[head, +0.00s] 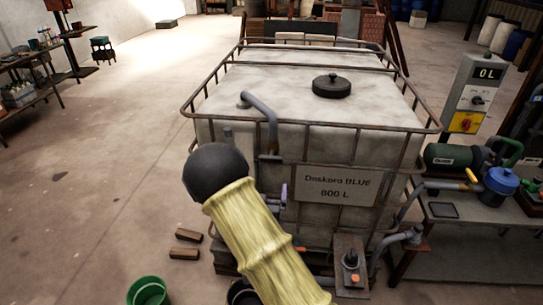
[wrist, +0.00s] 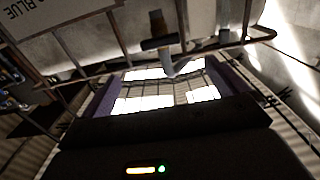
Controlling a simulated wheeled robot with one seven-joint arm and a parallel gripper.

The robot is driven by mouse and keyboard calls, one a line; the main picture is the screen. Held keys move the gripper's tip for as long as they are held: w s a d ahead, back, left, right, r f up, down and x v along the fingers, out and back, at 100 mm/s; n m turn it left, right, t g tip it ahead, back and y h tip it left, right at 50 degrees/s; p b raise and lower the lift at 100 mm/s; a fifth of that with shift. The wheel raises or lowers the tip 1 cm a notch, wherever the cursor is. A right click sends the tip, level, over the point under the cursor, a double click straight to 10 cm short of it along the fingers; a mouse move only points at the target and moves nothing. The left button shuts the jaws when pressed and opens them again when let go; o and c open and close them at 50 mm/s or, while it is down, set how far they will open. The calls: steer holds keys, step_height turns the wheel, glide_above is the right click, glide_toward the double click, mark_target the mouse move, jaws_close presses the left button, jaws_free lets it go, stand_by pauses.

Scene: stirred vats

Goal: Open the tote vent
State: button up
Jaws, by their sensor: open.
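The tote (head: 230,85) is a white caged tank labelled "Daskoro BLUE 600 L". A grey bent pipe (head: 262,108), apparently its vent line, runs from the top over the front edge to a dark valve-like fitting (head: 270,158). In the wrist view the pipe (wrist: 178,68) and a dark crosspiece with a brownish stem (wrist: 157,24) show beyond the fingers. I cannot tell the valve's setting. My gripper (wrist: 165,92) is open, its purple fingers apart with nothing between them. In the head view my pale-sleeved arm hides most of it; a purple bit (head: 283,193) shows near the tote's front.
A black lid (head: 332,86) sits on the tote's top. Cage bars (head: 310,127) cross near the pipe. A label plate (head: 337,186) hangs right. A pump bench (head: 450,205) and control box (head: 473,97) stand right.

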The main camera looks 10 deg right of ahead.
mark_target(270, 161)
steer(key=p+x, duration=0.6)
steer(key=x, duration=1.1)
steer(key=c, duration=1)
steer(key=shift+f, duration=0.1)
